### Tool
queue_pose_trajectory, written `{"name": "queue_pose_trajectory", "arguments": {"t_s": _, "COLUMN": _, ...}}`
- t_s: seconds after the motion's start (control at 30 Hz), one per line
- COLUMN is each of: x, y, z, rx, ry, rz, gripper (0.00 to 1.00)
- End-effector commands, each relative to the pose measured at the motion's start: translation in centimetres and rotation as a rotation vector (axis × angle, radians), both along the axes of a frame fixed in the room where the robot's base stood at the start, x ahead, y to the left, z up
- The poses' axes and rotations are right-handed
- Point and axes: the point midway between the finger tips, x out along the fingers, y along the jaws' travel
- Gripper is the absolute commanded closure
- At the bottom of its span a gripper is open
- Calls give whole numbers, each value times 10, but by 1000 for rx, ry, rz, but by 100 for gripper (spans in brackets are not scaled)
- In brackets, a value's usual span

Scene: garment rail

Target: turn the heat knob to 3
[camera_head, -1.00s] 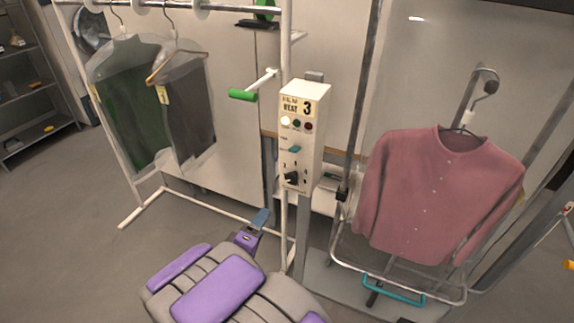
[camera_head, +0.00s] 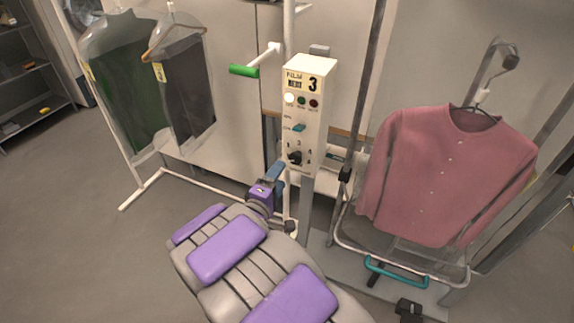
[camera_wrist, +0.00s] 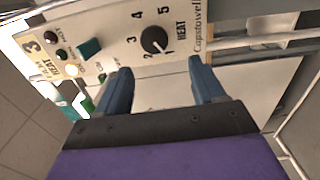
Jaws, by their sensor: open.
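The heat knob (camera_wrist: 154,40) is a round black dial with a white pointer line on a cream control box, with several printed numbers around it. In the wrist view the pointer lies toward the lower right, near the 1. The knob also shows low on the control box (camera_head: 308,110) in the head view (camera_head: 295,157). The box carries a label with a large 3 at its top. My gripper (camera_wrist: 160,85) is open, its blue fingers apart, with the knob ahead between them and not touched. In the head view my gripper (camera_head: 278,175) is just below and left of the knob.
A teal switch (camera_wrist: 89,48) and several small lamps sit beside the knob. A pink cardigan (camera_head: 445,175) hangs on a frame at right. Bagged garments (camera_head: 180,90) hang on the rail at left. A green-ended handle (camera_head: 245,71) sticks out left of the box.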

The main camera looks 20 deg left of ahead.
Motion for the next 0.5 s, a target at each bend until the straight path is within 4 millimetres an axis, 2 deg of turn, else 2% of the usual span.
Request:
{"name": "queue_pose_trajectory", "arguments": {"t_s": 0.2, "x": 40, "y": -8, "z": 1, "rx": 6, "ry": -5, "rz": -6, "gripper": 31}}
{"name": "queue_pose_trajectory", "arguments": {"t_s": 0.5, "x": 70, "y": 0, "z": -2, "rx": -4, "ry": -3, "rz": -1, "gripper": 31}}
